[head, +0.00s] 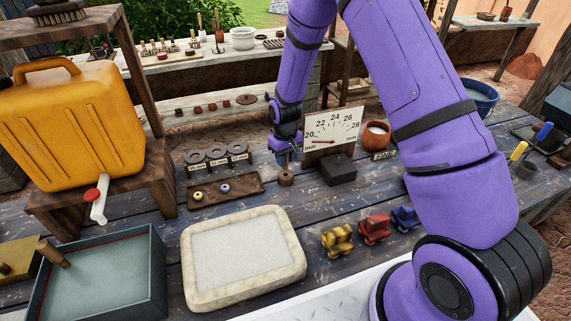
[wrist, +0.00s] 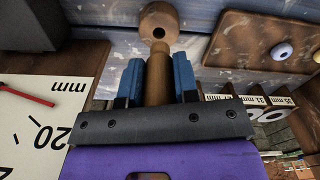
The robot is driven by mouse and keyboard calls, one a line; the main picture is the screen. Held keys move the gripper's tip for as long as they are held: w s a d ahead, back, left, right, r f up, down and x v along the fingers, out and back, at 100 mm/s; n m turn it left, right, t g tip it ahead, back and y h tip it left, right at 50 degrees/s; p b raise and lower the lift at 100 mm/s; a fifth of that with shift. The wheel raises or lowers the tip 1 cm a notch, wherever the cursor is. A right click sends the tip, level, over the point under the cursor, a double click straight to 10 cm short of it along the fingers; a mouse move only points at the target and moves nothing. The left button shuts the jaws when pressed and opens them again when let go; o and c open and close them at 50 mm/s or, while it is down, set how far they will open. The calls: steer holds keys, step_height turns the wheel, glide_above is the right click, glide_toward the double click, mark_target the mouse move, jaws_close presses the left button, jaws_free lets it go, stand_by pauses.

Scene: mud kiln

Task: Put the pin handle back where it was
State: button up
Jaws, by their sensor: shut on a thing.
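My gripper (head: 285,158) is low over the table, just left of the dial card. In the wrist view, the blue fingers of my gripper (wrist: 158,72) are shut on the pin handle (wrist: 156,86), a brown wooden cylinder. A round wooden piece with a dark hole (wrist: 159,21) lies just beyond its end. It also shows as a small wooden block (head: 286,178) on the table below the gripper in the head view. I cannot tell whether pin and round piece touch. The head view hides the held pin behind the fingers.
Right of the gripper are a dial card (head: 332,127) marked in mm and a dark block (head: 337,169).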

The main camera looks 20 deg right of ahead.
steer(key=shift+f, duration=1.35)
steer(key=shift+f, duration=0.15)
steer(key=o, duration=0.9)
steer(key=shift+c, duration=0.2)
